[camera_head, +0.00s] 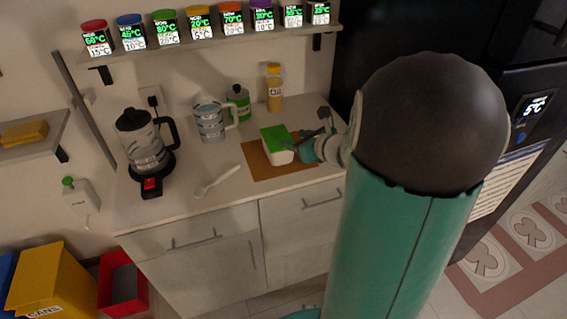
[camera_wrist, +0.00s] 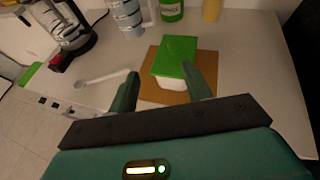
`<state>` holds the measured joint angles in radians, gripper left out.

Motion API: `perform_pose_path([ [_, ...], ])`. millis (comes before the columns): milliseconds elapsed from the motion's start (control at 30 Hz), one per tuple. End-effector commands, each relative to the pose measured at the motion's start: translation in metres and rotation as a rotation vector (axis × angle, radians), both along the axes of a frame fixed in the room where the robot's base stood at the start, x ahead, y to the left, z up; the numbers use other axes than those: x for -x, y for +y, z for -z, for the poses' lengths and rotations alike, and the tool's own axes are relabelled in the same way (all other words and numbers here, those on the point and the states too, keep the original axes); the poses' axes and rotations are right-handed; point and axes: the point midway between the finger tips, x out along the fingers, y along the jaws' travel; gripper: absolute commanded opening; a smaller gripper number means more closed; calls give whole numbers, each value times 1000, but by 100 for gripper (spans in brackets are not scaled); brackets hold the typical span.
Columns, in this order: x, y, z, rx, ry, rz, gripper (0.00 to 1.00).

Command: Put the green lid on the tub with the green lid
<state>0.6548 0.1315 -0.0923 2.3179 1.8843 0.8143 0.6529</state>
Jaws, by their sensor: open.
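The white tub (camera_head: 281,156) stands on a brown mat (camera_head: 262,170) on the counter. The green lid (camera_head: 274,134) lies over its top; I cannot tell whether it is fully seated. In the wrist view the green lid (camera_wrist: 177,54) lies ahead of the fingers, with part of the white tub (camera_wrist: 172,84) showing below its near edge. My gripper (camera_wrist: 160,72) is open and empty; its right finger overlaps the lid's near right corner in the picture. In the head view my gripper (camera_head: 318,137) is at the tub's right side; contact is unclear.
A mug (camera_head: 209,122), a green bottle (camera_head: 238,101) and an oil bottle (camera_head: 274,90) stand behind the tub. A kettle (camera_head: 143,137) stands at left, with a white spoon (camera_head: 217,181) lying in front. A shelf with several spice dispensers (camera_head: 197,24) hangs above. The counter's front strip is clear.

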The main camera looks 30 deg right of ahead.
Motion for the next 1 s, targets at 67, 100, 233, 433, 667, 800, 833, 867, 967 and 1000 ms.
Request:
perform_pose_path([
  [67,-2,38,-16,109,-2,-148,49],
  [100,0,61,-23,185,-1,-246,49],
  [233,22,142,-44,493,-11,-616,49],
  [433,85,226,-57,1013,-54,-1158,49],
  [667,158,253,-66,1664,-105,-1688,49],
  [800,185,246,-75,2008,-102,-1908,49],
  [833,188,244,-77,2063,-99,-1938,49],
  [867,191,242,-79,2108,-94,-1963,49],
  [967,196,237,-83,2204,-80,-2014,49],
  [1000,196,236,-83,2220,-76,-2023,49],
])
